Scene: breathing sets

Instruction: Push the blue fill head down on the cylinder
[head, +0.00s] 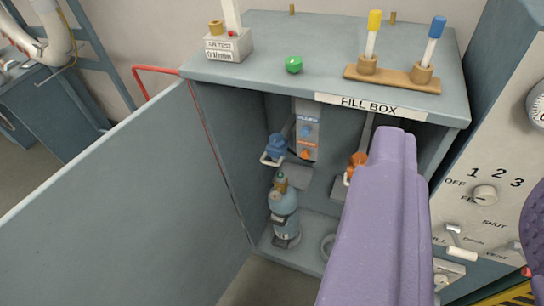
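The blue fill head (277,146), with a pale handle loop at its lower left, hangs in the left part of the open fill box. The blue-grey cylinder (284,212) stands upright below it on the box floor, with a brass and green valve on top. A visible gap separates head and valve. My gripper (463,168) shows as two purple fingers, one large in front of the box and one cut off by the right edge. They stand apart with nothing seen between them, right of and apart from the fill head. The gripper looks open.
An orange fill head (357,161) hangs to the right, partly beside my finger. A grey door (120,215) stands open at left. The box top (330,50) bears a green button (294,65) and a wooden rack (392,78). A control panel (475,190) stands at right.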

